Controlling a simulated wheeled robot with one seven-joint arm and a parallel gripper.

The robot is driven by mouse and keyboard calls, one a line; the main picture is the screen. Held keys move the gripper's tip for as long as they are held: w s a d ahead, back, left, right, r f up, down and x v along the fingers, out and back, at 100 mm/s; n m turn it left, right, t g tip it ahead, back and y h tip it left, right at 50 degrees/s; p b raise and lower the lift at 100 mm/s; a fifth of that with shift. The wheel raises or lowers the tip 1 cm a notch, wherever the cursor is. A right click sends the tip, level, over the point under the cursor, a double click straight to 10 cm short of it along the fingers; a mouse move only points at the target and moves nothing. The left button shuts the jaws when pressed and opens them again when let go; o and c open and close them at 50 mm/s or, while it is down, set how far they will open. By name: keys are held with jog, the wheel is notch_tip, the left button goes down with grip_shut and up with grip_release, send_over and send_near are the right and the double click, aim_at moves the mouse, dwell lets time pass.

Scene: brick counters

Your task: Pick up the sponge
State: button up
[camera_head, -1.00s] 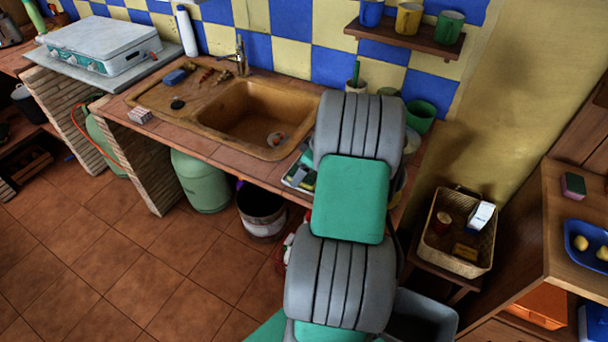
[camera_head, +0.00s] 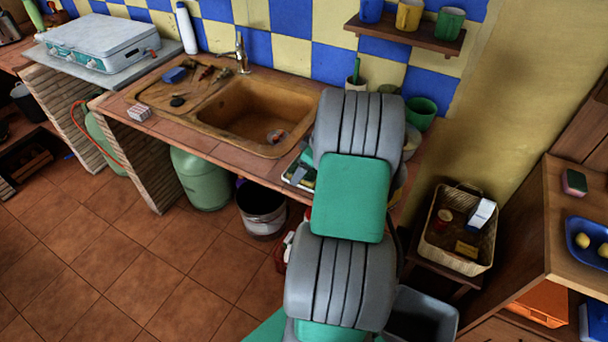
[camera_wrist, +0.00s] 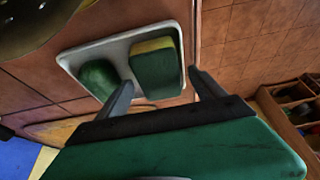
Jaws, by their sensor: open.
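A green and yellow sponge (camera_wrist: 154,70) lies in a white tray (camera_wrist: 76,58) on the tiled counter, seen in the wrist view. A rounded dark green object (camera_wrist: 98,77) lies beside it in the same tray. My gripper (camera_wrist: 160,78) is open, with one fingertip near each side of the sponge's near end. I cannot tell whether the fingers touch it. In the head view the tray (camera_head: 286,173) shows at the counter's front edge, partly hidden by my arm. Another sponge-like block, green and pink (camera_head: 574,182), lies on the right counter.
The sink (camera_head: 250,112) is left of the tray. A green pot (camera_head: 420,112) stands behind my arm. A wicker basket (camera_head: 432,245) and a blue plate with lemons (camera_head: 573,238) are to the right. A metal bucket (camera_head: 262,222) stands below the counter.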

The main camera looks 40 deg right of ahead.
jog(key=shift+c, duration=0.4)
grip_shut()
dwell(0.4)
